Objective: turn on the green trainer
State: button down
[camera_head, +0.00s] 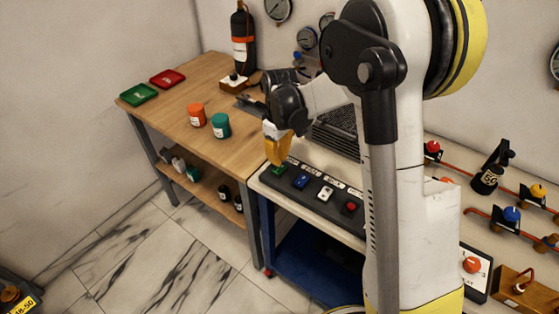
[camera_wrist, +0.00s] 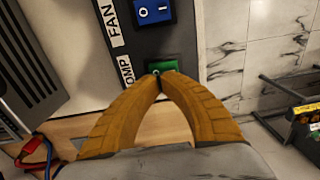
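A green rocker switch (camera_head: 279,170) sits at the left end of a dark switch panel on the bench. In the wrist view the green switch (camera_wrist: 166,66) is beside a partly covered label ending in "MP". My gripper (camera_head: 278,163) has yellow-orange fingers pointing down at this switch. In the wrist view the fingertips of my gripper (camera_wrist: 158,74) meet, with nothing visible between them. They overlap the lower edge of the green switch and hide part of it. I cannot tell whether they touch it or which way it is set.
A blue switch (camera_head: 301,182), labelled FAN, is the neighbour, then a white switch (camera_head: 325,194) and a red switch (camera_head: 350,207). A wooden table (camera_head: 180,105) at left holds orange and teal cans and two trays. A ribbed dark unit (camera_head: 337,135) stands behind the panel.

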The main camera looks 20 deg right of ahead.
aim_at(282, 165)
notch_tip(282, 165, up, 12)
jog(key=d+p, duration=0.1)
jog(key=p, duration=0.3)
jog(key=shift+w+r, duration=0.15)
jog(key=shift+w, duration=0.2)
jog(key=shift+d, duration=0.1)
jog(key=shift+p, duration=0.35)
jog(key=shift+s+a+r+g+y+p, duration=0.2)
jog(key=shift+a+r+g+y+p, duration=0.25)
jog(key=shift+p, duration=0.45)
jog(key=shift+f, duration=0.2)
jog(key=f+b, duration=0.1)
jog(key=f, duration=0.3)
jog(key=f+b, duration=0.2)
jog(key=f, duration=0.3)
jog(key=s+a+f+b, duration=0.1)
jog(key=f+b, duration=0.1)
jog(key=f, duration=0.3)
jog(key=shift+a, duration=0.1)
